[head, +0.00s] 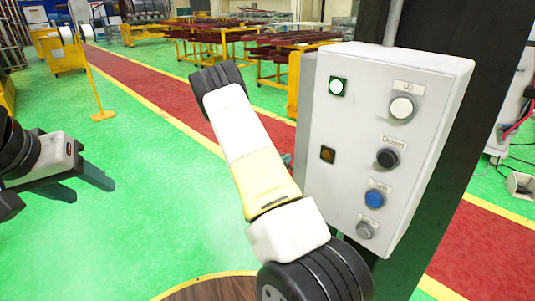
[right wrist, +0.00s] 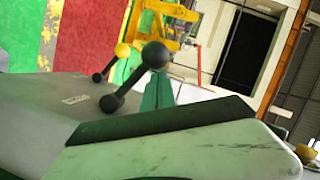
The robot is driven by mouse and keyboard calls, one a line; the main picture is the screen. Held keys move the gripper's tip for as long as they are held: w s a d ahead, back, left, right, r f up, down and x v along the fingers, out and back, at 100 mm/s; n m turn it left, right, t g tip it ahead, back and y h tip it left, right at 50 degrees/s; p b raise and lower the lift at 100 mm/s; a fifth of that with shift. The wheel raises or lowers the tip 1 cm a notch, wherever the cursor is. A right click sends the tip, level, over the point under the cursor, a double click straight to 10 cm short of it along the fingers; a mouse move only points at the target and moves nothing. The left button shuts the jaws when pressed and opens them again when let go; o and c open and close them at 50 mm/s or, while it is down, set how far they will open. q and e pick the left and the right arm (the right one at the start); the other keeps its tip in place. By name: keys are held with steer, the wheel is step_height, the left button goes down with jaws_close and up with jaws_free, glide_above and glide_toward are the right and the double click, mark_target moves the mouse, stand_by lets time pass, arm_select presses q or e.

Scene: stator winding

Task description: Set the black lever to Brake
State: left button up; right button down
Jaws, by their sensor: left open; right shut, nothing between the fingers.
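The black lever (right wrist: 135,77) shows in the right wrist view, its rod slanting up to the right from a round base to a ball knob. It stands on a grey box face (right wrist: 40,100) beside a small label that is too blurred to read. My right gripper (right wrist: 157,78) is shut and empty, its greenish fingertips right by the lever just below the knob; I cannot tell if they touch. My left gripper (head: 95,188) is open and empty, far left.
A second lever with a yellow knob (right wrist: 122,50) stands just past the black one. The box's front has Up (head: 402,108), Down (head: 388,157) and blue (head: 375,198) buttons and a lit lamp (head: 337,87). A dark column (head: 480,90) stands behind.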

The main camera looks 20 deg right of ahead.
steer(key=shift+w+a, duration=0.1)
step_height(320, 180, down, 7)
steer(key=w+a+n+g, duration=0.1)
steer(key=w+n+g, duration=0.1)
steer(key=n, duration=0.3)
steer(key=shift+w+g, duration=0.4)
stand_by(0.3)
steer(key=shift+a+f, duration=0.15)
steer(key=shift+f, duration=0.1)
stand_by(0.4)
steer(key=shift+s+a, duration=0.1)
steer(key=shift+a, duration=0.05)
